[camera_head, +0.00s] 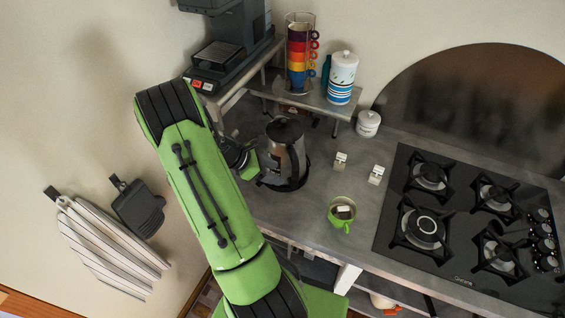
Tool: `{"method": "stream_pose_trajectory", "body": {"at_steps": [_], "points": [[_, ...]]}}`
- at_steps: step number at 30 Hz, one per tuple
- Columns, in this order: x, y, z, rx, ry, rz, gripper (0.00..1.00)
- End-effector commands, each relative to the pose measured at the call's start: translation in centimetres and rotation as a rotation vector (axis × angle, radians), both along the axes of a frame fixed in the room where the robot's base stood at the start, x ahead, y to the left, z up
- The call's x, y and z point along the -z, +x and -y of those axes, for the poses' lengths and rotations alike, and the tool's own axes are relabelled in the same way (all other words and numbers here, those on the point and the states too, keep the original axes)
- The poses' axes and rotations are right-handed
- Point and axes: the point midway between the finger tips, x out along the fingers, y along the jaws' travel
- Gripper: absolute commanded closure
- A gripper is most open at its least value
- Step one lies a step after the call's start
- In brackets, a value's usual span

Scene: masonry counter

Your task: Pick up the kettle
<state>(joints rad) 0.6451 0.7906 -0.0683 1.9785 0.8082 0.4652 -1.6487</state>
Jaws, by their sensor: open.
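The kettle (282,155) is dark and metallic with a black lid and a black handle on its right side. It stands upright on a dark round base on the grey counter. My gripper (257,161) is just left of the kettle, at the end of my green arm. Most of the gripper is hidden behind my arm and only part of it shows. It is open, and the kettle still stands on its base. I cannot tell whether the gripper touches the kettle.
A raised shelf (318,101) behind the kettle holds stacked coloured mugs (298,56) and a white canister (342,75). A coffee machine (225,50) stands at the back left. A green cup (341,213) and two small white shakers (340,161) are to the right, before the gas hob (460,259).

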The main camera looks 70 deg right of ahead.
Motion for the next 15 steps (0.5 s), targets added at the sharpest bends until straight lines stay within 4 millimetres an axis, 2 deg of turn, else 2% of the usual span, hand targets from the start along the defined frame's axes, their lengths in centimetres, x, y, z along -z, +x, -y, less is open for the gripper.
{"method": "stream_pose_trajectory", "body": {"at_steps": [3,8,15], "points": [[1.9,-1.7,1.1,0.004,0.002,-0.001,0.47],[3.2,-2.8,1.8,0.001,0.001,0.001,0.47],[5.8,-5.6,3.4,0.003,0.001,0.001,0.47]]}}
